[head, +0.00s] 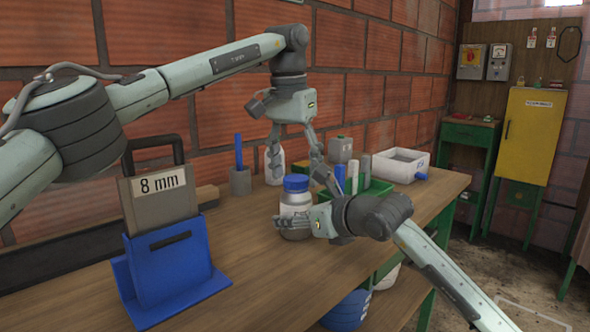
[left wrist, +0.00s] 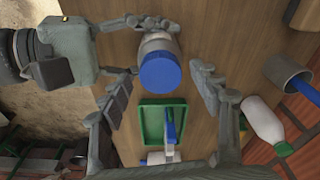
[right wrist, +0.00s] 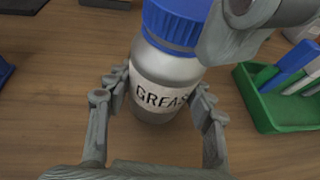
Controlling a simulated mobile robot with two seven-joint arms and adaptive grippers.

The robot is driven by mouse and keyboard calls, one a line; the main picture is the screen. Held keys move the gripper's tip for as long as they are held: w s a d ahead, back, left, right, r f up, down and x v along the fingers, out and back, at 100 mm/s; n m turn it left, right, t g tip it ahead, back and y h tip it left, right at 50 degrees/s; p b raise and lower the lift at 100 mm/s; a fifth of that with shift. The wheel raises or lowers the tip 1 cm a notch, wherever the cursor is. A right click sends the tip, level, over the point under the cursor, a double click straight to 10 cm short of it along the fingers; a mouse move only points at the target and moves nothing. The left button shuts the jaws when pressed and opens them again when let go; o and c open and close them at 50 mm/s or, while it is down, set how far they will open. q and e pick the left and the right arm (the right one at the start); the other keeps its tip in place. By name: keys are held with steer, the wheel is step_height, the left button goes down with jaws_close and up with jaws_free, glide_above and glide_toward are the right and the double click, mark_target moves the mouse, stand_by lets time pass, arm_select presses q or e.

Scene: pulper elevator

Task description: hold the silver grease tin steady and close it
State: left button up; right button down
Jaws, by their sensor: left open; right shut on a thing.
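The silver grease tin (head: 295,212) stands on the workbench, upright, with a blue lid (head: 296,182) on its top. Its white label reads GREASE in the right wrist view (right wrist: 160,98). I cannot tell how tight the lid sits. My right gripper (right wrist: 158,95) is shut on the tin's body, a finger on each side. My left gripper (head: 302,178) is open, pointing down above the tin. In the left wrist view its fingers are on either side of the blue lid (left wrist: 160,72), apart from it. A left finger hides part of the tin's upper right in the right wrist view.
A green tray (right wrist: 290,115) with blue and pale sticks lies just right of the tin. Behind stand a white bottle (head: 274,165) and a grey cup (head: 240,181). A blue holder with an 8 mm plate (head: 165,202) stands at left. The brick wall is close behind.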

arm_select(q)
steer(key=o, duration=0.5)
steer(key=shift+o, duration=0.2)
arm_select(e)
steer(key=c, duration=0.5)
jaws_free()
steer(key=shift+c, duration=0.2)
steer(key=v, duration=1.2)
steer(key=shift+d+f, duration=0.1)
steer(key=shift+f, duration=0.05)
